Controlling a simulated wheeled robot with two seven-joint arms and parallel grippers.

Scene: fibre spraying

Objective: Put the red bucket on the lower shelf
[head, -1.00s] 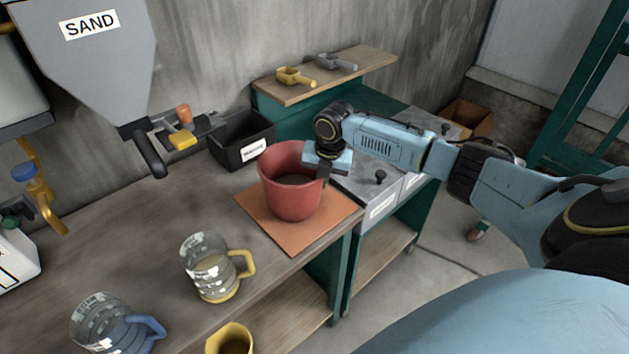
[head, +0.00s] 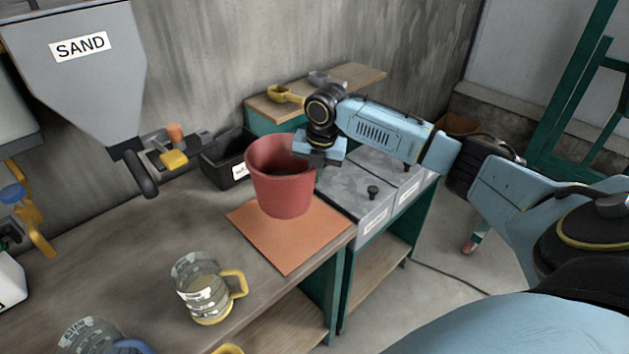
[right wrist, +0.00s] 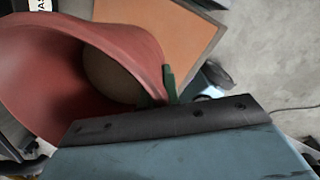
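The red bucket (head: 281,185) is upright, with some brownish content inside. It appears held a little above the orange mat (head: 290,240); it also fills the left of the right wrist view (right wrist: 110,65). My right gripper (head: 317,158) is shut on the bucket's right rim, and its fingertips are partly hidden by the bucket wall. The lower shelf (head: 375,272) shows as a wooden board under the grey-topped bench at the right. Another low wooden board (head: 285,325) lies under the main worktable. My left gripper is not in view.
A black bin (head: 226,163) stands behind the bucket. A clear jug with a yellow handle (head: 203,290) and a blue-handled jug (head: 90,338) stand on the worktable. A hopper marked SAND (head: 90,85) hangs at the upper left. Lidded grey bins (head: 355,200) lie right of the bucket.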

